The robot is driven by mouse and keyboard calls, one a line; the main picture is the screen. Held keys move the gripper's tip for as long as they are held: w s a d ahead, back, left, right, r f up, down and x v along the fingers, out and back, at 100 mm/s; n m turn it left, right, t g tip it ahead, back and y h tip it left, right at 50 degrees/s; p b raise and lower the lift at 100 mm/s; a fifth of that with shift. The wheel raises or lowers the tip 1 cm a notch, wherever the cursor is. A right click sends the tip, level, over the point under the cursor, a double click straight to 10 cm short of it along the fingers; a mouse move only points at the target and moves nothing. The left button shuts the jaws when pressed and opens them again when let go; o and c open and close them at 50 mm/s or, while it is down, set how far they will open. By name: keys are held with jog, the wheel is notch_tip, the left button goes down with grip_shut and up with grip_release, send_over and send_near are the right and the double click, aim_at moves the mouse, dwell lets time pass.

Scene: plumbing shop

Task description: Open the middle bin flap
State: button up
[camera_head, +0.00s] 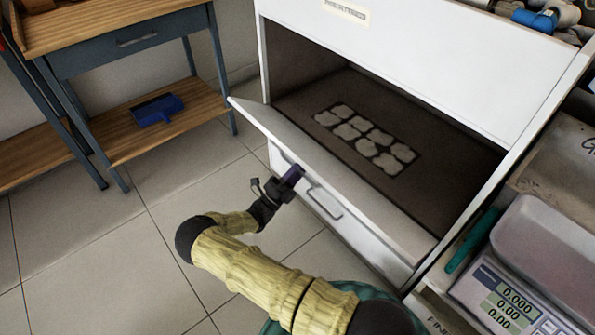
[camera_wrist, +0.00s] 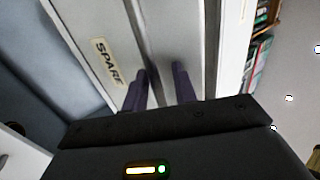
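The bin flap (camera_head: 350,192) of the white cabinet hangs tilted outward, leaving a wide opening above it. Inside is a dark compartment floor (camera_head: 440,180) with a patch of several pale shapes. A bar handle (camera_head: 324,202) is on the flap's outer face. My gripper (camera_head: 292,174) is at the flap's outer side, just left of that handle; whether it touches the flap is unclear. In the wrist view, the two dark fingers (camera_wrist: 163,84) stand apart with a gap between them, in front of pale panels, and nothing is clearly held. A "SPARE" label (camera_wrist: 106,61) is on one panel.
A blue-framed workbench (camera_head: 130,42) with a lower shelf holding a blue dustpan-like item (camera_head: 157,109) stands at the left. A scale (camera_head: 520,280) is at the lower right, close to the cabinet. Tiled floor (camera_head: 100,240) is free at the lower left.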

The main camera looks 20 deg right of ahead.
jog(key=shift+a, duration=0.15)
jog(key=b+v, duration=0.8)
jog(key=v, duration=0.9)
jog(key=shift+s, duration=0.15)
jog(key=shift+f, duration=0.1)
